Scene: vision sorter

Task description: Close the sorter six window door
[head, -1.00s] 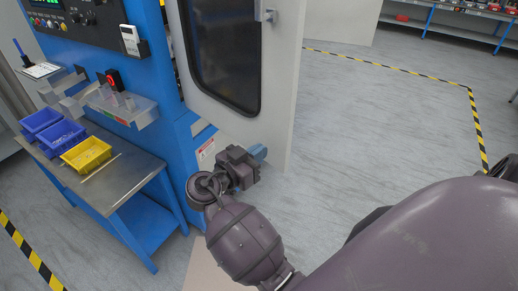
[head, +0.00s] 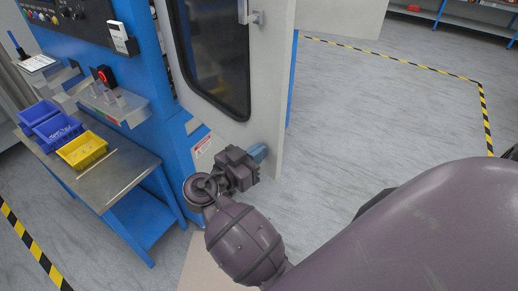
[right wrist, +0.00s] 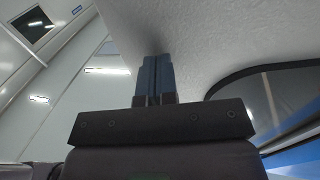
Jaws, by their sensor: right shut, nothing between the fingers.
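The sorter's window door (head: 267,110) is a light grey panel with a dark, round-cornered window (head: 212,55) and a small metal handle (head: 252,15) near its top. It stands beside the blue sorter body (head: 150,100), and how wide its gap is I cannot tell. My right gripper (head: 259,153) is shut and empty, with its blue fingers at the lower part of the door. In the right wrist view the shut fingers (right wrist: 154,78) point at the pale door surface (right wrist: 200,45), and the window edge shows at right. Exact contact is hard to tell. My left gripper is not in view.
A blue side table (head: 115,180) with a yellow bin (head: 82,150) and blue bins (head: 57,132) stands at left. A clear tray (head: 115,105) juts from the sorter above it. Open grey floor lies right, edged by yellow-black tape (head: 484,110).

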